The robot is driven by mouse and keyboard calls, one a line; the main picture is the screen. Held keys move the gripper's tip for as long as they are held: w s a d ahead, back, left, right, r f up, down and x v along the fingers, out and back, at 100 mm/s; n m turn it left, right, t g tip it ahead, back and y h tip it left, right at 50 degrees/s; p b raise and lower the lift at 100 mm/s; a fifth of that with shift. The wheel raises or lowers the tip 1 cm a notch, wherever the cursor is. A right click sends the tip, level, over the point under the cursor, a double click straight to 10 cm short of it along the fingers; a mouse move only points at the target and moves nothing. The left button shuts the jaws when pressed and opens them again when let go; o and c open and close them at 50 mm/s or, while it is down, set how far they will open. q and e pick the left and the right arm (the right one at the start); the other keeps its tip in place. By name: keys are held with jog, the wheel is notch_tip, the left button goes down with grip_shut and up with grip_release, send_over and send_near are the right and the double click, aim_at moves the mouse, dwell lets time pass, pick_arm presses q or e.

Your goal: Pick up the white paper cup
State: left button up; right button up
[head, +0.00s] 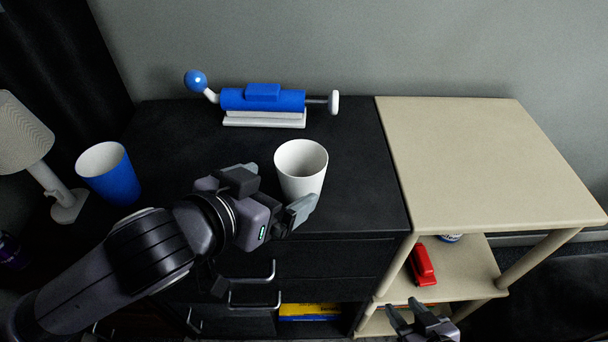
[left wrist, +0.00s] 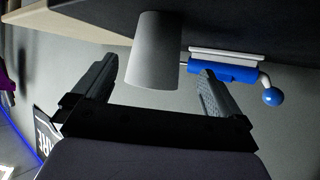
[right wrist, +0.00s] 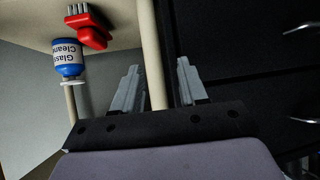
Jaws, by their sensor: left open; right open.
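The white paper cup (head: 300,172) stands upright on the black cabinet top, near its front right part. In the left wrist view the cup (left wrist: 153,52) appears between the two finger lines, upside down in the picture. My left gripper (head: 272,192) is open around the near side of the cup, with one finger to its left and the other at its lower right. The gripper's fingers also show in the left wrist view (left wrist: 160,85). I cannot tell whether either finger touches the cup. My right gripper (head: 424,322) is open and empty, low in front of the beige shelf.
A blue cup (head: 112,180) and a lamp (head: 40,150) stand at the left. A blue device with a ball knob (head: 262,98) lies behind the white cup. A beige table (head: 480,150) adjoins at right, with a red object (head: 422,265) and a glass cleaner bottle (right wrist: 68,58) on its lower shelf.

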aim_at(287, 181)
pick_arm(q)
jog(key=w+d, duration=0.1)
jog(key=w+d+f, duration=0.1)
jog(key=w, duration=0.1)
jog(key=shift+d, duration=0.35)
jog(key=shift+w+d+f, duration=0.35)
jog(key=shift+w+f, duration=0.05)
jog(key=shift+w, duration=0.1)
jog(key=c, duration=1)
